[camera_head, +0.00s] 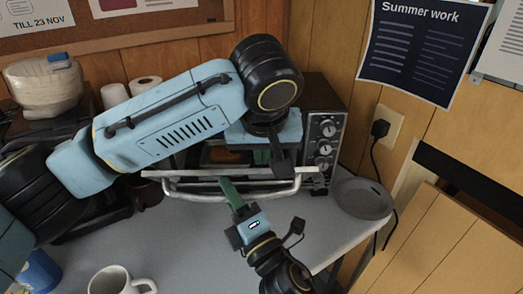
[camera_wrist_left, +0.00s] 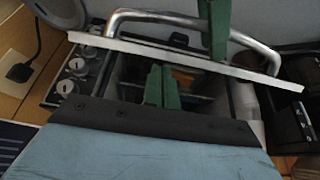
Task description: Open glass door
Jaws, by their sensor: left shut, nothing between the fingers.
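The oven (camera_head: 322,130) stands against the wall, its knobs on the right side. Its glass door (camera_head: 165,174) is partly open, seen nearly edge-on, with a silver bar handle (camera_head: 294,187) on its front.
A white mug (camera_head: 120,281) stands on the grey table (camera_head: 195,236) at the front left, with a blue cup (camera_head: 40,270) further left. A grey round dish (camera_head: 362,198) sits right of the oven. The table in front of the door is mostly clear.

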